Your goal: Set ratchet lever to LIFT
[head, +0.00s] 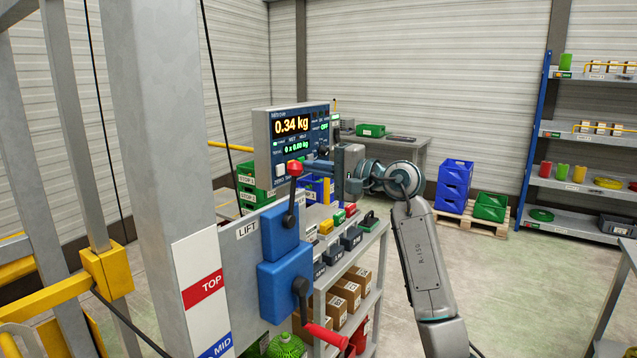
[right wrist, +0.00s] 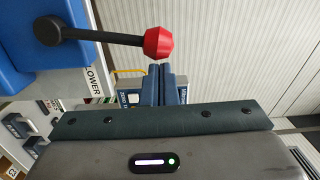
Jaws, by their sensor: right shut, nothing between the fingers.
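The ratchet lever is a black rod with a red knob (head: 295,168) on the upper blue housing (head: 280,236). In the head view it stands nearly upright, leaning slightly right. The LIFT label (head: 247,230) is on the plate to its left. My right gripper (head: 309,166) is shut and empty, just right of the knob. In the right wrist view its closed fingertips (right wrist: 164,72) sit close beside the red knob (right wrist: 159,43); I cannot tell whether they touch. The LOWER label (right wrist: 96,80) shows beside the rod there. My left gripper is not in view.
A lower blue box (head: 284,290) carries a crank with a red handle (head: 326,335). A display panel (head: 290,140) reading 0.34 kg stands behind the lever. A grey post (head: 165,120) stands left. A shelf with cartons (head: 346,290) is behind; the floor at right is open.

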